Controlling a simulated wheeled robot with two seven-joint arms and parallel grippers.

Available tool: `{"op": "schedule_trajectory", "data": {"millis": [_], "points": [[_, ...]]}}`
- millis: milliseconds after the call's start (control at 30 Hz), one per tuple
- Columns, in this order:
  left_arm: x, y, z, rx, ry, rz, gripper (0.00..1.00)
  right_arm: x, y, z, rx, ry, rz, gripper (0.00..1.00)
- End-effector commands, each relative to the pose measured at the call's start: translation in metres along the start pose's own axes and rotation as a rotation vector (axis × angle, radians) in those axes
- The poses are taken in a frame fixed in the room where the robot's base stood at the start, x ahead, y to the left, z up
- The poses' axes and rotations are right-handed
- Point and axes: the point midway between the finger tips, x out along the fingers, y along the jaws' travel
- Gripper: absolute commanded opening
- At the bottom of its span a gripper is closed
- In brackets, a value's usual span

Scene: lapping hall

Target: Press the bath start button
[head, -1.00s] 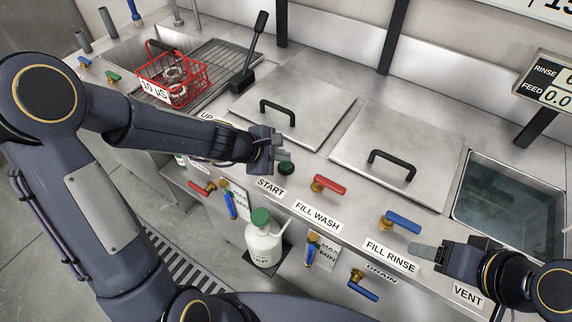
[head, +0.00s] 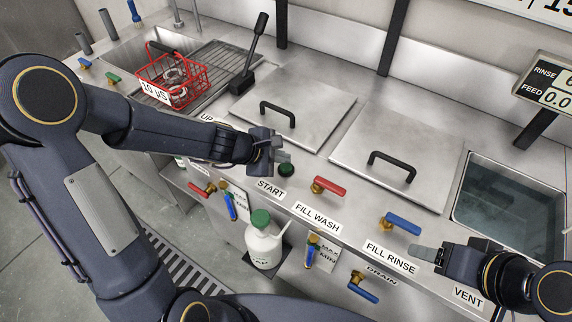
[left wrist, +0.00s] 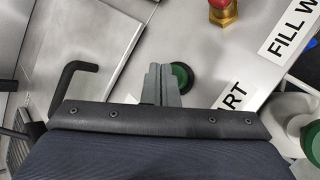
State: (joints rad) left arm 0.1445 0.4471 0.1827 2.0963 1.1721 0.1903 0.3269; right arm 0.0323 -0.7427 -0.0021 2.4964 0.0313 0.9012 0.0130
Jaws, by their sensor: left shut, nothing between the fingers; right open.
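The start button is a round dark green button (head: 286,169) on the steel front ledge, just above the START label (head: 271,189). It also shows in the left wrist view (left wrist: 181,77), partly covered by my fingers. My left gripper (head: 282,157) is shut and empty, with its fingertips right beside the button in the head view. In the left wrist view the shut fingers (left wrist: 160,72) overlap the button's left edge; I cannot tell whether they touch it. My right gripper (head: 416,251) is at the lower right, near the FILL RINSE label (head: 390,258); it is open and empty.
A red-handled valve (head: 328,186) stands right of the button, and a blue-handled valve (head: 402,223) farther right. Two lidded tanks (head: 290,112) (head: 400,160) lie behind. An open water tank (head: 515,205) is at the right. A red basket (head: 172,80) sits at the back left.

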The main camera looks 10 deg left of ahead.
Motion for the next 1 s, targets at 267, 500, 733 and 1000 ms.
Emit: {"op": "schedule_trajectory", "data": {"millis": [267, 500, 733, 1000], "points": [[0.0000, 0.0000, 0.0000, 0.000, 0.000, 0.000, 0.00, 0.0000, 0.0000, 0.0000, 0.000, 0.000, 0.000, 0.59], [0.0000, 0.0000, 0.0000, 0.000, 0.000, 0.000, 0.00, 0.0000, 0.0000, 0.0000, 0.000, 0.000, 0.000, 0.59], [0.0013, -0.0010, -0.0010, 0.000, 0.000, 0.000, 0.00, 0.0017, 0.0008, 0.0009, 0.000, 0.000, 0.000, 0.59], [0.0064, -0.0046, -0.0048, 0.000, 0.000, 0.000, 0.00, 0.0087, 0.0040, 0.0044, 0.000, 0.000, 0.000, 0.59]]}}
